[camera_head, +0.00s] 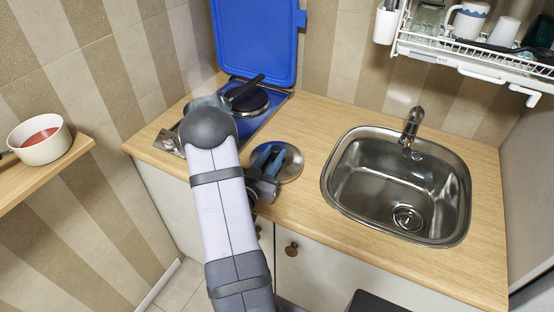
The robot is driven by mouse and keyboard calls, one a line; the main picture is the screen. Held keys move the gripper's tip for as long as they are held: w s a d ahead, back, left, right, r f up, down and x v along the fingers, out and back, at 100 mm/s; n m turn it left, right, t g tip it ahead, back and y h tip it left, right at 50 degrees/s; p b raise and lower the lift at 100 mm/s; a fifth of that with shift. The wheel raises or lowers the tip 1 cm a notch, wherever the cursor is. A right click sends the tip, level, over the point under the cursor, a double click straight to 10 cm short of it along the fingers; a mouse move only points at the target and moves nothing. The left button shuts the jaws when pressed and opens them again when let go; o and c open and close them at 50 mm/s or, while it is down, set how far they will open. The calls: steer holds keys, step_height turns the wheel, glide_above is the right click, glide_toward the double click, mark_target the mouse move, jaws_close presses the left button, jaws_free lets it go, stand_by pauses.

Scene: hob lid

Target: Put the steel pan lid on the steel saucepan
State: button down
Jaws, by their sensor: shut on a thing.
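The steel pan lid (292,164) is a round, shiny disc over the wooden worktop, between the hob and the sink. My gripper (268,157), with blue fingers, is shut on the lid at its left part. The fingers hide the grasped part, and I cannot tell whether the lid touches the worktop. The steel saucepan (205,102) stands on the hob at the left, behind my arm. Its dark handle (247,86) points up and to the right. My arm hides much of the pan.
The hob's blue cover (256,40) stands open against the wall. A steel sink (390,195) with a tap (411,127) is at the right. A dish rack (470,50) hangs above. The wooden worktop (300,215) is clear in front of the lid.

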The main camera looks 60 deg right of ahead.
steer(key=shift+r+p, duration=0.85)
steer(key=shift+r, duration=0.6)
steer(key=shift+r+p, duration=0.5)
steer(key=shift+r, duration=0.1)
step_height(320, 180, up, 13)
steer(key=p, duration=1)
steer(key=w+d+f+b, duration=0.1)
steer(key=w+b, duration=0.2)
steer(key=w, duration=1.1)
steer(key=w+d+b, duration=0.2)
steer(key=w, duration=1.1)
step_height(320, 180, down, 6)
steer(key=b, duration=0.4)
steer(key=shift+f+b, duration=0.15)
steer(key=shift+b, duration=0.15)
steer(key=shift+s+a+f, duration=0.1)
steer(key=shift+a+f, duration=0.05)
steer(key=shift+f, duration=0.05)
